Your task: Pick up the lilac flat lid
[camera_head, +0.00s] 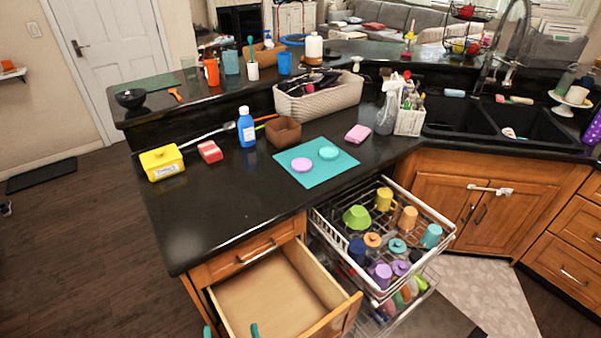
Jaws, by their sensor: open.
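A round, flat lilac lid (302,164) lies on a teal mat (310,180) on the black counter. A flat teal lid (328,153) lies beside it on the same mat, to its right. Only the two teal fingertips of my gripper (231,331) show, at the bottom edge of the head view. They are apart, with nothing seen between them. My gripper is in front of the open drawer, well below and to the left of the lilac lid. The rest of it is out of frame.
An open, empty-looking drawer (275,292) and a pulled-out dish rack (330,217) with cups and lids jut out below the counter. A blue bottle (246,130), brown box (284,131) and pink sponge (358,134) stand around the mat. The counter's front left is clear.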

